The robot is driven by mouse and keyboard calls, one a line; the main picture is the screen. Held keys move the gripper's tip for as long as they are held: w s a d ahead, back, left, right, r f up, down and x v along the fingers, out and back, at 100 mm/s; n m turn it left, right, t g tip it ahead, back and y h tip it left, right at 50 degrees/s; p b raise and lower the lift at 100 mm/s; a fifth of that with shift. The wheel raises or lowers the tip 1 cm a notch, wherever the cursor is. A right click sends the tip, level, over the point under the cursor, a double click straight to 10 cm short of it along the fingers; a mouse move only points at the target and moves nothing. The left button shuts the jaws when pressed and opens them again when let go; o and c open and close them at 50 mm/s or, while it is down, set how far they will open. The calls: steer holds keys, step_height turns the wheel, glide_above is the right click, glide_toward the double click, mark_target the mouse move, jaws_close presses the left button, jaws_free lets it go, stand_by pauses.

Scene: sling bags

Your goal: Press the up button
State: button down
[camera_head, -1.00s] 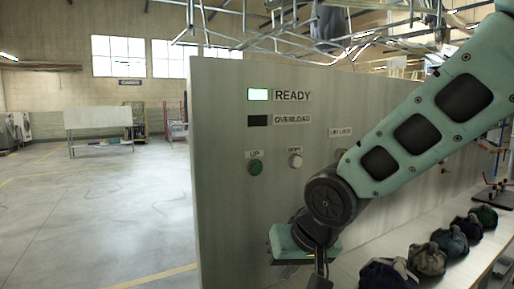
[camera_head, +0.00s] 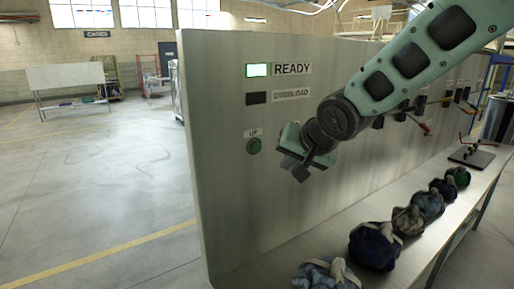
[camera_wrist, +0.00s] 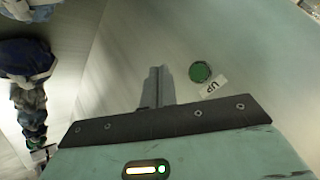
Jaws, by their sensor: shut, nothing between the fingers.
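The up button is a round green button (camera_head: 254,146) on the upright grey panel (camera_head: 225,200), with an "UP" label just above it in the head view. In the wrist view the green button (camera_wrist: 200,72) shows to the right of my fingers, with its "UP" label (camera_wrist: 213,88) beside it. My gripper (camera_head: 298,172) is to the right of the button and a little lower in the head view, apart from it. In the wrist view my gripper's fingers (camera_wrist: 157,84) are together and empty, pointing toward the panel. My arm hides the panel's other buttons.
A lit green "READY" lamp (camera_head: 257,70) and a dark "OVERLOAD" lamp (camera_head: 256,98) sit above the button. Several sling bags (camera_head: 374,245) lie in a row on the bench (camera_head: 250,272) below. The panel around the button is clear.

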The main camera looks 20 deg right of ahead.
glide_toward(264, 148)
steer(key=shift+s+a+f, duration=0.1)
steer(key=shift+a+f, duration=0.4)
steer(key=shift+f, duration=0.25)
steer(key=shift+a+f, duration=0.5)
steer(key=shift+f, duration=0.25)
steer(key=shift+s+a+f, duration=0.1)
steer(key=shift+a+f, duration=0.4)
steer(key=shift+f, duration=0.25)
steer(key=shift+w+b, duration=0.15)
steer(key=shift+b, duration=0.15)
steer(key=shift+w+a, duration=0.15)
steer(key=shift+w, duration=0.15)
